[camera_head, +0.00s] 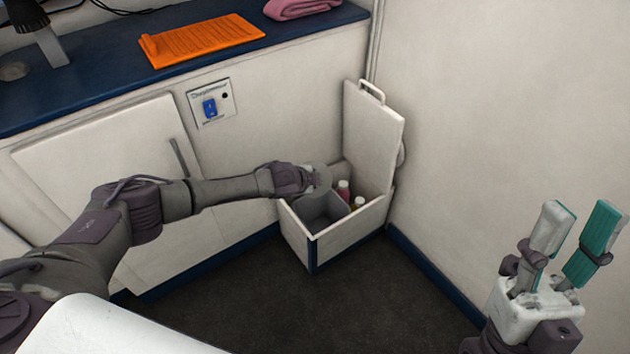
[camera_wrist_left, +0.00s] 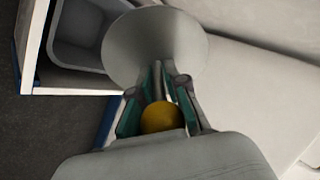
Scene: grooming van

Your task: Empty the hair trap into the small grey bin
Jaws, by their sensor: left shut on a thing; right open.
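The small grey bin (camera_head: 317,208) stands inside a white box with a raised lid; its inside also shows in the left wrist view (camera_wrist_left: 75,62). My left gripper (camera_head: 307,179) is shut on a round, grey, dish-like piece (camera_head: 321,182), which looks like the hair trap. The piece shows larger in the left wrist view (camera_wrist_left: 150,45), tilted beside and partly over the bin's opening. A yellow rounded thing (camera_wrist_left: 160,117) shows between the gripper's fingers; I cannot tell whether it belongs to the trap. No hair is visible. My right gripper (camera_head: 583,220) is open and empty.
The white box (camera_head: 349,222) also holds bottles with white caps (camera_head: 359,202) to the right of the bin. Its lid (camera_head: 373,132) stands up behind. An orange mat (camera_head: 203,39) and a pink towel (camera_head: 300,8) lie on the blue counter (camera_head: 105,70). The dark floor (camera_head: 290,300) is clear.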

